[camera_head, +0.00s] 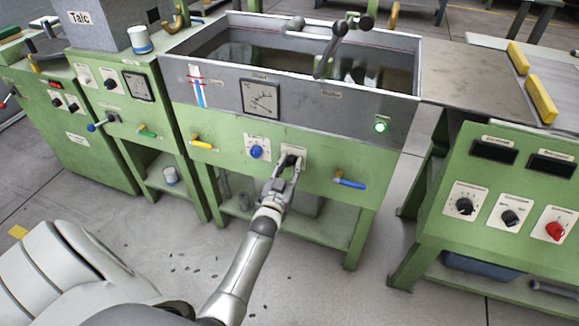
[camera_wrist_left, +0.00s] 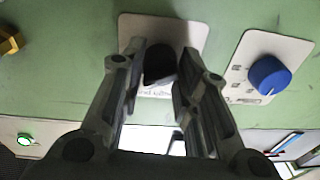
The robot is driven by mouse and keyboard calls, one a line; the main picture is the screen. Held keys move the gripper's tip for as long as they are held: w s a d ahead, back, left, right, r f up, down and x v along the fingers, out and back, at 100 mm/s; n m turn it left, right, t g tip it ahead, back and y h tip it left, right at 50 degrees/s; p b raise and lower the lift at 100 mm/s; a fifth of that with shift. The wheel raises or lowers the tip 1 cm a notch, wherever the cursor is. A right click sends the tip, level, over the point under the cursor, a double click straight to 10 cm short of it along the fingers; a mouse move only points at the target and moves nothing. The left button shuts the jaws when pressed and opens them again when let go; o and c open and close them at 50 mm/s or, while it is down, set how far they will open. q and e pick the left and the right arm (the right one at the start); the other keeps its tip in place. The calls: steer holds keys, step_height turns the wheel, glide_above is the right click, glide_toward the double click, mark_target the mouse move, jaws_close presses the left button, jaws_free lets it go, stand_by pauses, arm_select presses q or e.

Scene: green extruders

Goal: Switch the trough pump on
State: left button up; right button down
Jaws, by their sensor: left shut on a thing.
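The green trough (camera_head: 285,150) with a grey basin stands in the middle of the head view. On its front panel, a black knob (camera_head: 291,160) sits on a white plate. My left gripper (camera_head: 287,168) is at this knob with its fingers shut on it. In the left wrist view the black knob (camera_wrist_left: 158,65) shows between the two fingertips (camera_wrist_left: 159,62). The fingers and the glare hide most of the plate's lettering. A round lamp (camera_head: 380,127) at the trough's right glows green. My right gripper is not in view.
A blue knob (camera_head: 257,152) sits just left of the black one. A yellow valve handle (camera_head: 203,144) and a blue one (camera_head: 350,183) stick out from the panel. Another green cabinet (camera_head: 500,220) with a red knob (camera_head: 555,230) stands at the right. The floor in front is open.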

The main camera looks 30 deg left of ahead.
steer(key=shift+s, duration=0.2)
arm_select(q)
steer(key=o, duration=1)
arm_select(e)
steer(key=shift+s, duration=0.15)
arm_select(q)
steer(key=v, duration=1.2)
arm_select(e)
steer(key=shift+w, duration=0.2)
